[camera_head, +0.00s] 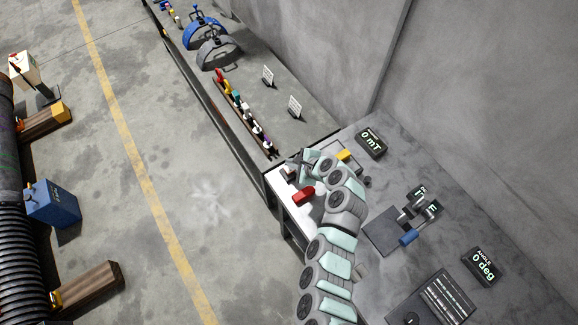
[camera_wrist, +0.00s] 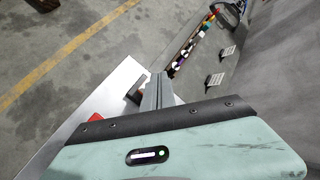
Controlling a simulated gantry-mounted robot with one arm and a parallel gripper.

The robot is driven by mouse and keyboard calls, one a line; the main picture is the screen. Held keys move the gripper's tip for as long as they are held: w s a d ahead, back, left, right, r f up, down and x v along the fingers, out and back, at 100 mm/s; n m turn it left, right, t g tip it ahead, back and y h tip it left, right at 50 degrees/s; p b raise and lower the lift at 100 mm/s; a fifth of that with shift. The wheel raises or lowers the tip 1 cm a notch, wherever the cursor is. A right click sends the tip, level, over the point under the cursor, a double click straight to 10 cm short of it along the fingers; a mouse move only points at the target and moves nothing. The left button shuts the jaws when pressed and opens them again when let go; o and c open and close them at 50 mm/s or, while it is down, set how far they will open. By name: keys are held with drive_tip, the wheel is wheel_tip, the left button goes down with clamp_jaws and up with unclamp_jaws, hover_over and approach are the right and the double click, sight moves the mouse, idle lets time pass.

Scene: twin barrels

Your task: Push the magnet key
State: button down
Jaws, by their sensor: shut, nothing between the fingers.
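Small keys stand on the pale plate (camera_head: 281,188) at the table's near corner, and I cannot tell for certain which is the magnet key. A red key (camera_head: 304,194) lies in front of my arm; its edge shows in the wrist view (camera_wrist: 95,118). A yellow key (camera_head: 345,155) is behind the arm. A dark and pale key (camera_wrist: 135,90) is beside my fingers in the wrist view. My gripper (camera_head: 292,161) is shut and empty above the plate's far end. In the wrist view its fingers (camera_wrist: 156,90) are together; whether they touch the key cannot be told.
A "0 mT" display (camera_head: 371,142) stands behind the plate. A blue-handled device (camera_head: 408,237) and a "0 deg" display (camera_head: 484,265) are to the right. A rack of coloured items (camera_head: 243,108) and two small signs are on the far bench. The wall is close behind.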

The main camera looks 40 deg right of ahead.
sight(291, 170)
wheel_tip(291, 170, up, 5)
drive_tip(key=p, duration=0.3)
drive_tip(key=shift+r, duration=0.15)
